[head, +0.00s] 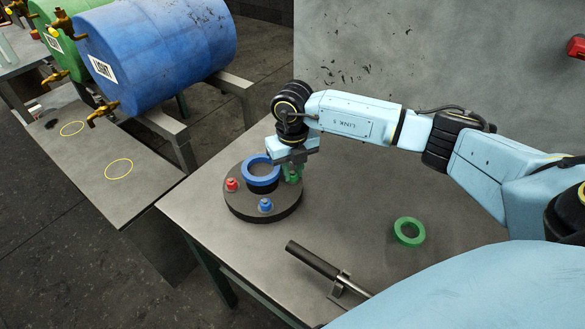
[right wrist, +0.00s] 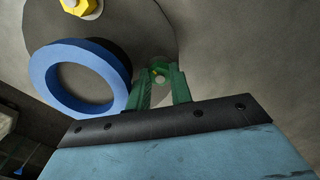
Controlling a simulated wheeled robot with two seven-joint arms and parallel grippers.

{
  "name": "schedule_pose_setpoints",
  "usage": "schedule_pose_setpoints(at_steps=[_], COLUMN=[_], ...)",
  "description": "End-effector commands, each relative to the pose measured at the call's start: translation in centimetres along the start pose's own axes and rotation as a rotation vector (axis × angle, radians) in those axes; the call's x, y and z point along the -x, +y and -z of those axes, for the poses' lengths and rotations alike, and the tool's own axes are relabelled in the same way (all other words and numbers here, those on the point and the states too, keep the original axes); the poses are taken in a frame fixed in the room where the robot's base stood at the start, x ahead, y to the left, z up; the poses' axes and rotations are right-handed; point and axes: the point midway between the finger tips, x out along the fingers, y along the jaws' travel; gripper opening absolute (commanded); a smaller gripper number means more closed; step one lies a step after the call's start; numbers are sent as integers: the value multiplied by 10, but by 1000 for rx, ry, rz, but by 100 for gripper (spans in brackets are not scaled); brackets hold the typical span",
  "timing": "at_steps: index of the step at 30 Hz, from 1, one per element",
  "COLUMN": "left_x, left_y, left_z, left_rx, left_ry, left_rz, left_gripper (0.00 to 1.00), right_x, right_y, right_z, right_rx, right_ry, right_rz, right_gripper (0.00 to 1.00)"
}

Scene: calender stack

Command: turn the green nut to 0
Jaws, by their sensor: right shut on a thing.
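A dark round base (head: 240,204) stands on the grey table and carries coloured nuts around its edge. The green nut (head: 293,178) is at its right side, largely covered by my right gripper (head: 291,166). In the right wrist view the two fingers (right wrist: 159,88) stand on either side of the green nut (right wrist: 159,74), shut on it from above. The nut's markings and the 0 are not readable. My left gripper is not in view.
A blue ring (head: 259,170) sits raised over the middle of the base, close to my right gripper. A red nut (head: 231,184) and a blue nut (head: 265,205) are on the base. A loose green ring (head: 409,231) and a dark-handled tool (head: 313,260) lie on the table.

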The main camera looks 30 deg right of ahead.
Motion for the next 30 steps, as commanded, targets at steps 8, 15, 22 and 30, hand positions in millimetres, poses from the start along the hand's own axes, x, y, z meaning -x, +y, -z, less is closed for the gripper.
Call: schedule_pose_setpoints(at_steps=[8,15,22,30], left_x=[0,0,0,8], left_y=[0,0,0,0], left_z=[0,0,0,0], left_rx=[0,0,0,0], left_ry=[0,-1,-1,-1], left_rz=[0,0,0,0], left_gripper=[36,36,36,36], right_x=[2,0,0,10], right_y=[0,1,2,3], right_z=[-1,0,1,0], right_rx=[0,3,6,8], right_ry=[-4,-1,0,0], right_rz=[0,-2,-4,-6], right_gripper=[40,44,44,44])
